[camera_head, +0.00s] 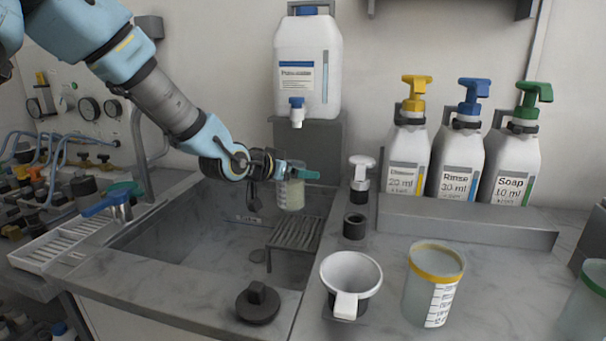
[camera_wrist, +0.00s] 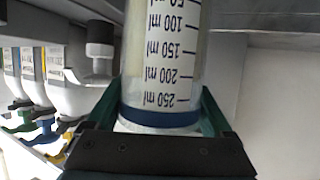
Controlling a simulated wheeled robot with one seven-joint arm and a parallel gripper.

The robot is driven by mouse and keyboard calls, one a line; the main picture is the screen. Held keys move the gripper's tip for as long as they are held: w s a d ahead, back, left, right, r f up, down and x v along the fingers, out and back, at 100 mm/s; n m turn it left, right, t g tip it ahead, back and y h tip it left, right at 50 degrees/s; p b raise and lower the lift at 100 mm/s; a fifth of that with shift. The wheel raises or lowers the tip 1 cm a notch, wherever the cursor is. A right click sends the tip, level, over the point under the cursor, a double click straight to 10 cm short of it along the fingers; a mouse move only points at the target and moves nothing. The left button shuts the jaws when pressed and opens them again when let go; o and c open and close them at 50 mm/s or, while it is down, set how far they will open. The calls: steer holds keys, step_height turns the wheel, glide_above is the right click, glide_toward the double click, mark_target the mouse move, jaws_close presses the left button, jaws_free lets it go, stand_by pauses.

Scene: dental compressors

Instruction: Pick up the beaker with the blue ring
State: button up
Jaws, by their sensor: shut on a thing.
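The beaker with the blue ring (camera_wrist: 160,112) fills the middle of the wrist view, with its volume marks upside down and the blue ring close to my gripper. My gripper (camera_wrist: 160,125) is shut on it, a green finger on each side near the ring. In the head view the beaker (camera_head: 290,193) hangs in my gripper (camera_head: 298,173) above the sink, under the tap of the white canister. It looks about upright there. Its ring is hidden in the head view by the fingers.
The sink (camera_head: 190,250) with a grate (camera_head: 297,234) lies below. A white canister (camera_head: 308,65) stands behind. Yellow, blue and green pump bottles (camera_head: 460,150) stand at right behind a grey ledge. A yellow-ringed beaker (camera_head: 430,290), a white cup (camera_head: 350,275) and a green-ringed beaker (camera_head: 585,305) stand in front.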

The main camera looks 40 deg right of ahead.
steer(key=s+a+b, duration=0.1)
steer(key=s+a, duration=0.6)
steer(key=a, duration=0.4)
